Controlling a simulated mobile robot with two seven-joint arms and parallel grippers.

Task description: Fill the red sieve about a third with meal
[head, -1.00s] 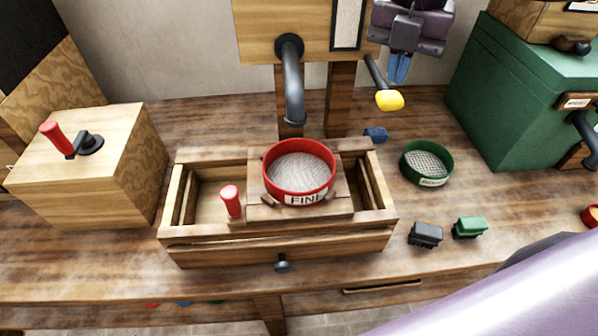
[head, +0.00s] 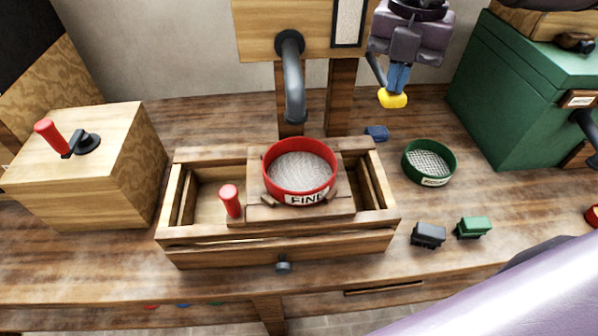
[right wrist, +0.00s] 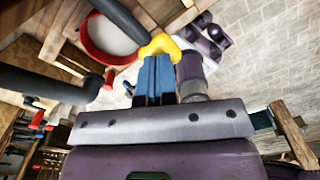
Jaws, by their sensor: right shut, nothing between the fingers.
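The red sieve (head: 271,182), labelled FINE, rests upright on a wooden carriage across the wooden trough (head: 178,205). Its inside shows a pale grey surface; I cannot tell mesh from a thin layer of meal. A grey spout (head: 293,80) hangs above its back rim. A lever with a yellow knob (head: 393,100) sticks out right of the spout. My right gripper (head: 396,86) is shut and empty, its blue fingers pointing down at the knob, seemingly touching it. The right wrist view shows the fingers (right wrist: 157,75) against the knob (right wrist: 160,46). My left gripper is out of view.
A green sieve (head: 429,177), a blue block (head: 377,133), a black block (head: 428,235) and a green block (head: 473,227) are on the bench right of the trough. A red peg (head: 231,201) stands at the trough. A wooden box (head: 90,170) with a red-handled crank is at left.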

